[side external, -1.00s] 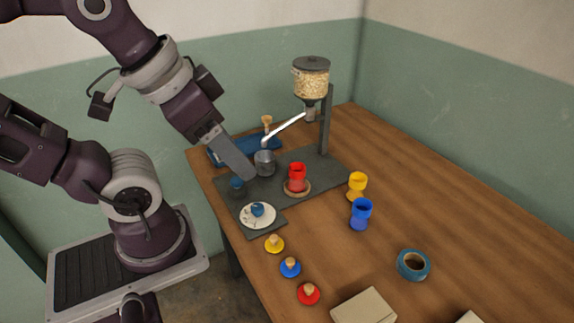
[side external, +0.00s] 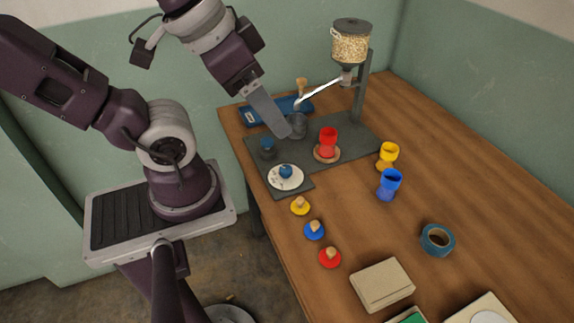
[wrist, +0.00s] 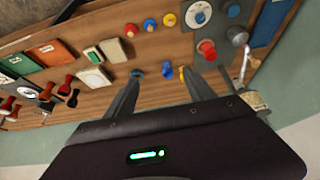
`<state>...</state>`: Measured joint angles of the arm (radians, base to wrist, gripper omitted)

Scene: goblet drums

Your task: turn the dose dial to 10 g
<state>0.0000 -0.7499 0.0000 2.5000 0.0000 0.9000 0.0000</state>
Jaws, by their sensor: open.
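The dose dial (side external: 285,178) is a white disc with dark marks and a blue knob (side external: 286,171) on top. It lies on a dark grey plate near the table's left edge. It also shows near the top of the wrist view (wrist: 199,14). The marks are too small to read, so I cannot tell the setting. My gripper (side external: 283,134) is in the air behind the dial in the side view, apart from the knob. In the wrist view, its two fingers (wrist: 160,76) are spread with nothing held between them.
A hopper of grain (side external: 350,45) stands on a post behind. A grey metal cup (side external: 297,126), a red goblet (side external: 328,140) and a dark blue-topped knob (side external: 267,148) are near the dial. Yellow (side external: 389,153) and blue (side external: 390,184) goblets, small knobbed discs and tape (side external: 437,240) stand rightward.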

